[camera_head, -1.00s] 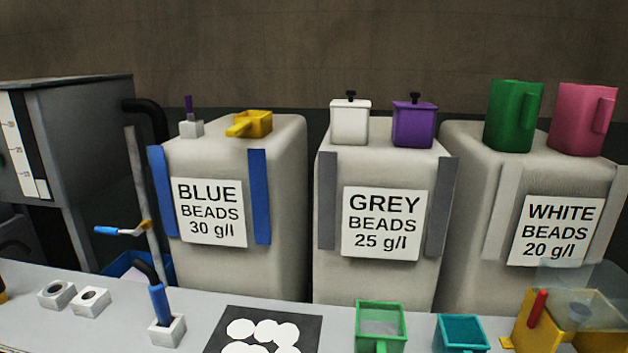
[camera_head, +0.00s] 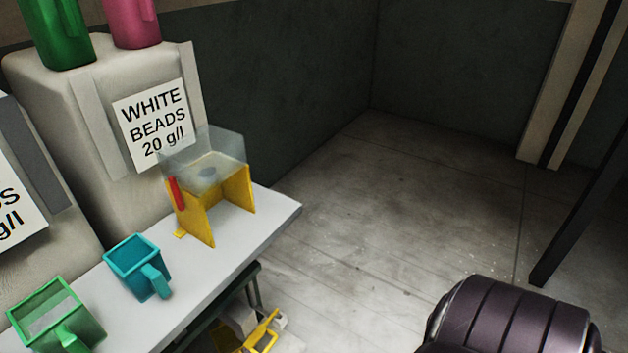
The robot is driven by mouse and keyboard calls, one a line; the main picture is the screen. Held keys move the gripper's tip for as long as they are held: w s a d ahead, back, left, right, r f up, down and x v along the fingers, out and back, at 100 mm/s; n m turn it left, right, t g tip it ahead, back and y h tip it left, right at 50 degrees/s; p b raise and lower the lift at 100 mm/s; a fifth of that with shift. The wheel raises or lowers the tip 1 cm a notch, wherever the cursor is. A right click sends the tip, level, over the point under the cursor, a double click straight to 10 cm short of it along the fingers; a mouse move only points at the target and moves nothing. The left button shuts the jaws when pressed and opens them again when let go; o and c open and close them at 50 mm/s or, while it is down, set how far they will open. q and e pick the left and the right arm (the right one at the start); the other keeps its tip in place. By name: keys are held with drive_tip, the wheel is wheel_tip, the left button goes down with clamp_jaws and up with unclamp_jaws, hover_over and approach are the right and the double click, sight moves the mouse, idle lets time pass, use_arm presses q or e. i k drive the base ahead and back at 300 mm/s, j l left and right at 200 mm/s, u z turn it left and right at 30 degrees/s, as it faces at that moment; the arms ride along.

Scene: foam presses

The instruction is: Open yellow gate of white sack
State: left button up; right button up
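The white sack (camera_head: 118,208), with a label reading "WHITE BEADS 20 g/l" (camera_head: 152,122), stands at the left behind the table. A yellow stand (camera_head: 197,218) with a clear hopper on top and a red handle (camera_head: 175,193) sits on the table in front of it. No yellow gate shows clearly on the sack, and its lower part is hidden behind the table items. A yellow part (camera_head: 262,335) shows low beside the table, partly cut off; I cannot tell what it is. Neither gripper is in view.
A teal scoop (camera_head: 138,268) and a green scoop (camera_head: 57,318) sit on the table (camera_head: 222,240). Green (camera_head: 55,35) and pink (camera_head: 133,22) jugs stand on the sack. Bare floor (camera_head: 390,215) lies right of the table. A dark post (camera_head: 578,215) stands at right.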

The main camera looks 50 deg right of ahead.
sight(256, 336)
drive_tip(key=z, duration=0.95)
